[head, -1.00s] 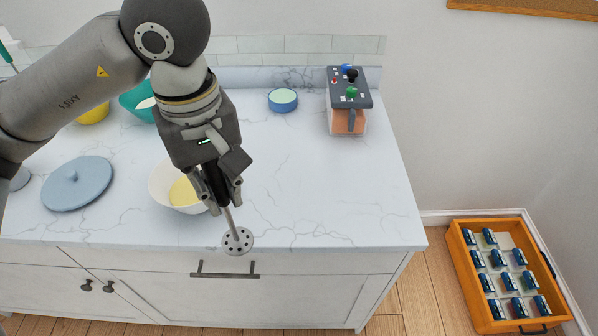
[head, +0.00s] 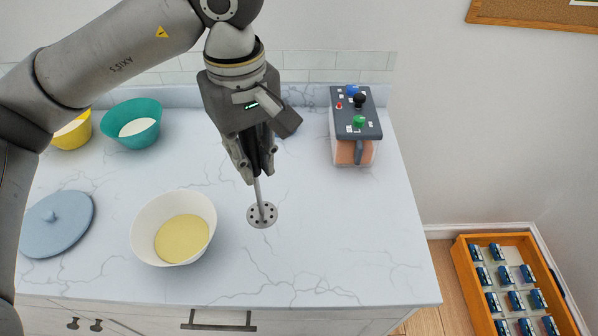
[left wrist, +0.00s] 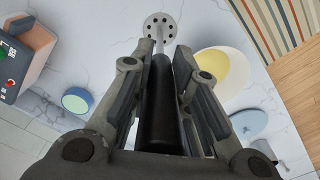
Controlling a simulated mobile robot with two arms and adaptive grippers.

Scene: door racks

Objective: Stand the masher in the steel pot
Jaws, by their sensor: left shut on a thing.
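The masher has a round, perforated steel head (head: 262,214) on a thin shaft and a black handle (left wrist: 162,110). My left gripper (head: 257,172) is shut on the black handle and holds the masher head-down over the counter, to the right of the white bowl. In the left wrist view the handle lies between the two fingers and the perforated head (left wrist: 159,27) is beyond the fingertips. I cannot tell whether the head touches the counter. No steel pot can be made out for certain. My right gripper is not in view.
On the counter (head: 330,250) stand a white bowl (head: 142,232) with yellow contents, a blue lid (head: 60,235), a teal bowl (head: 135,138), a yellow bowl (head: 72,137) and a grey-topped box (head: 357,120). An orange crate (head: 465,275) is at lower right. The counter's front right is clear.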

